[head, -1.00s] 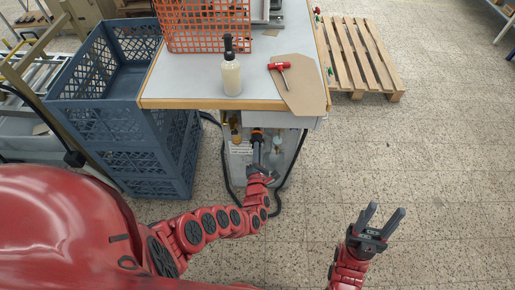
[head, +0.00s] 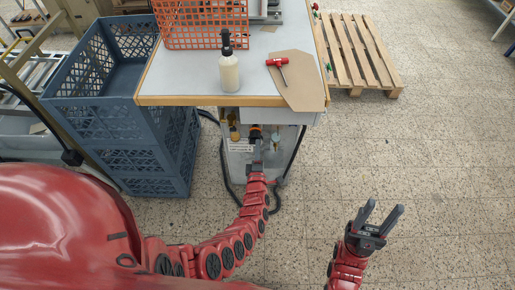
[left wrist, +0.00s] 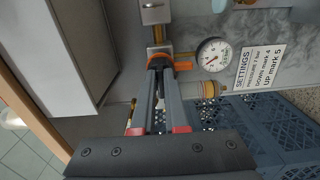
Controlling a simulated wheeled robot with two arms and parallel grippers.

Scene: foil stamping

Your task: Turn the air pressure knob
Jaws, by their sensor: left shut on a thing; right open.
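The air pressure knob (head: 255,132), black with an orange ring, sits on the unit under the table's front edge. In the left wrist view the orange-ringed knob (left wrist: 162,60) is between the tips of my left gripper (left wrist: 161,70). My left gripper (head: 257,145) is shut on the knob, and its fingers hide part of it. A round white pressure gauge (left wrist: 213,55) is right beside the knob; its needle is too small to read surely. A settings label (left wrist: 258,66) says 3 bar. My right gripper (head: 384,215) is open and empty over the floor.
The table (head: 190,88) above holds a pump bottle (head: 229,72), a red-handled tool (head: 278,66), a brown board (head: 299,85) and an orange basket (head: 203,25). Blue crates (head: 150,150) stand left. A pallet (head: 358,55) lies behind right. Floor at right is clear.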

